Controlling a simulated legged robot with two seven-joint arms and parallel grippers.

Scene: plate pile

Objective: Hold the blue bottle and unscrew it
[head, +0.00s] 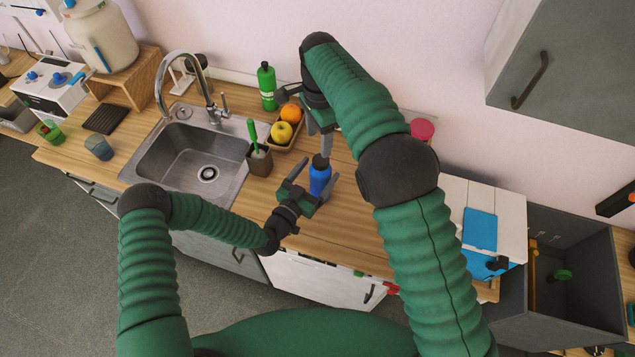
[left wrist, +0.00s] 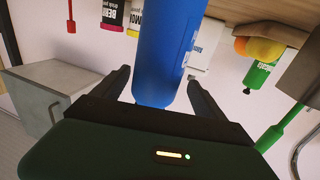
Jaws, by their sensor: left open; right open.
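My right gripper (head: 319,142) is open and points down from above at the bottle's cap. I cannot tell whether its fingers touch the cap.
A green bottle (head: 267,88) and a fruit tray (head: 276,147) stand behind. A brown holder (head: 259,161) with a green-handled brush stands to the left, next to the sink (head: 185,165). A pink-lidded container (head: 422,129) is behind my right arm.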

